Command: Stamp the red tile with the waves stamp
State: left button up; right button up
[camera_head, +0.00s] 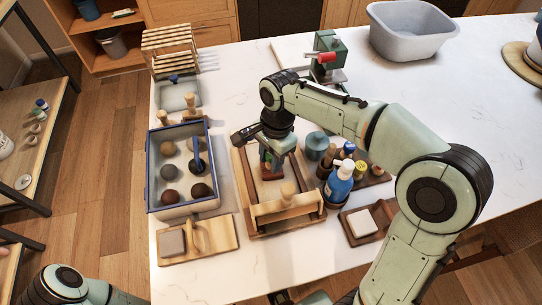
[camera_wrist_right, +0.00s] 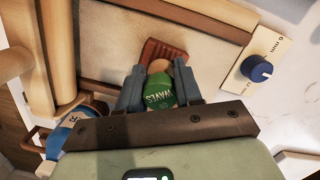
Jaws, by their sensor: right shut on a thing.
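My right gripper (camera_head: 268,158) points down over the canvas bed of the wooden frame (camera_head: 240,193). In the right wrist view its fingers (camera_wrist_right: 159,88) are shut on the waves stamp (camera_wrist_right: 160,92), whose green top reads WAVES. A reddish-brown ridged piece (camera_wrist_right: 163,53) shows just beyond the stamp; I cannot tell whether it is the red tile or the stamp's base. In the head view a reddish patch (camera_head: 271,163) shows under the gripper, and contact is not clear. My left gripper is out of view.
A blue-rimmed crate (camera_head: 150,180) with several clay balls stands left of the frame. Bottles, including a blue one (camera_head: 339,187), stand close on the right. A pale tile (camera_head: 360,222) lies on a dark board.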

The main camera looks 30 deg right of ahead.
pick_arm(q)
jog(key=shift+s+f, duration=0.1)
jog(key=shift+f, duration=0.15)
pick_arm(e)
jog(key=shift+f, duration=0.5)
jog(key=shift+r, duration=0.1)
jog(key=shift+r+p, duration=1.95)
jog(key=shift+r, duration=1.1)
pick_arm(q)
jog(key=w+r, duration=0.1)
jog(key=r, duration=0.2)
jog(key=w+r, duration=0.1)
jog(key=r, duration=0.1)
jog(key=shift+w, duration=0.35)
pick_arm(e)
jog(key=shift+f, duration=0.1)
